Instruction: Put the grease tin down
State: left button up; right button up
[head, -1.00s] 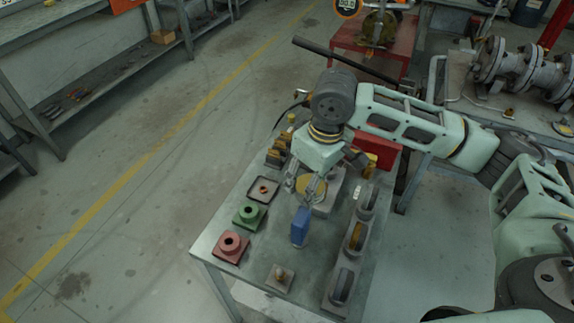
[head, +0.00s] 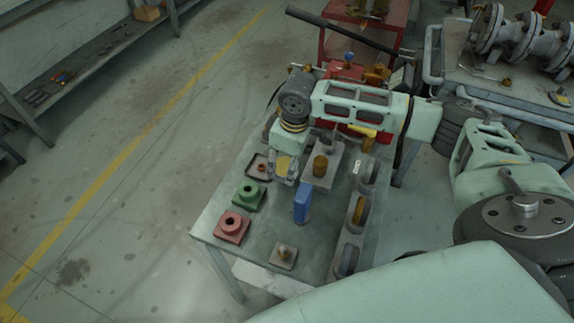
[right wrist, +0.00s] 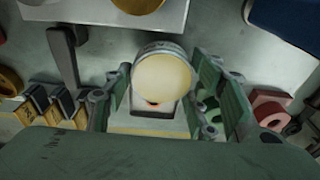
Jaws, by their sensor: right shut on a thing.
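My right gripper (head: 284,178) is shut on the grease tin (head: 283,165), a short round tin with a yellowish top. In the right wrist view the tin (right wrist: 163,82) sits between the two green-padded fingers. The gripper is over the back left of the metal work table (head: 210,222). A dark-rimmed square tray (head: 250,161) with a small brown ring in it lies just left of the gripper. In the wrist view the tin covers part of this tray (right wrist: 150,110). I cannot tell how high the tin is. My left gripper is not in view.
A green flanged part (head: 248,195) and a red one (head: 231,225) stand in front of the tray. A grey block with a brown cylinder (head: 320,166) is right of the gripper.

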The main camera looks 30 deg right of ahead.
jog(key=shift+f, duration=1)
jog(key=shift+f, duration=0.1)
jog(key=o, duration=1.5)
jog(key=shift+c, duration=0.2)
